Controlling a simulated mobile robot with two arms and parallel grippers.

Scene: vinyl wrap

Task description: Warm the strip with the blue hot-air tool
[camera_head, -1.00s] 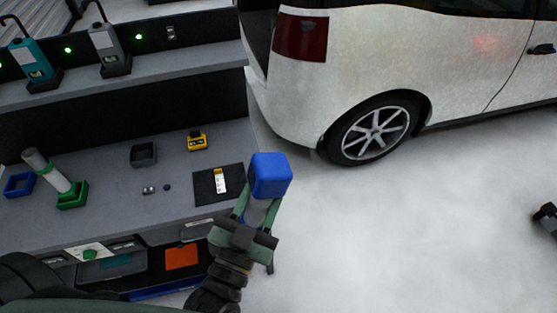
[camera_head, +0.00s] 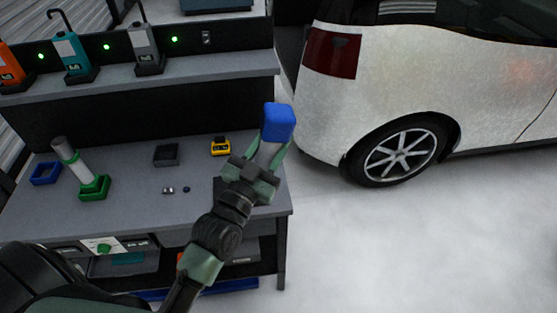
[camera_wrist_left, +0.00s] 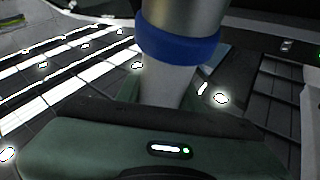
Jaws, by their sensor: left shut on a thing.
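My left gripper (camera_head: 266,162) is shut on the blue hot-air tool (camera_head: 278,121), around its grey body, with the blue head up. The tool is held above the right end of the workbench. In the left wrist view the tool's pale body and blue band (camera_wrist_left: 178,47) rise from between the fingers. A dark mat (camera_head: 221,187) lies on the bench under my left arm, mostly hidden by it. The strip is not visible now; my arm covers that area. My right gripper is not in view.
A dark tray (camera_head: 166,155) and a yellow device (camera_head: 220,146) sit on the bench (camera_head: 135,205). A white car (camera_head: 430,80) stands behind right.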

